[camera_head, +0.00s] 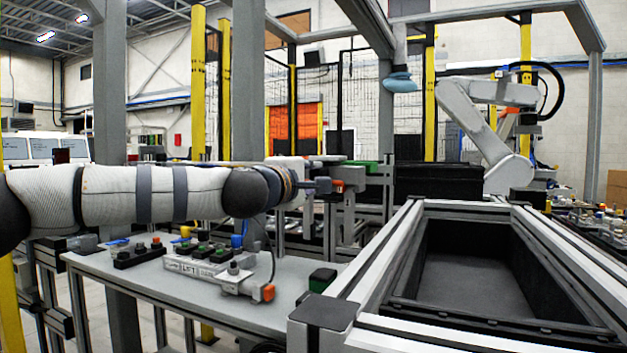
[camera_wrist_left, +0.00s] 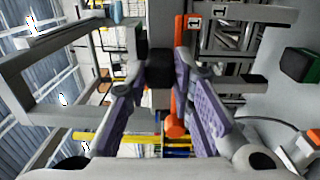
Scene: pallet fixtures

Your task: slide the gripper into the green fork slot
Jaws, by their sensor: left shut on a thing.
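My left gripper (camera_head: 322,186) reaches in from the left above the table, its fingers pointing right toward a grey fixture. In the left wrist view its two purple-padded fingers (camera_wrist_left: 161,72) close on a small dark block (camera_wrist_left: 160,66). A green part (camera_head: 362,168) sits on the fixture just beyond the fingers; I cannot tell its slot shape or whether the gripper touches it. An orange part (camera_head: 337,186) is close to the fingertips; an orange strip (camera_wrist_left: 180,55) also shows in the left wrist view. My right gripper is not in view.
A large black bin (camera_head: 470,275) in a metal frame stands right. A white robot arm (camera_head: 490,140) stands behind.

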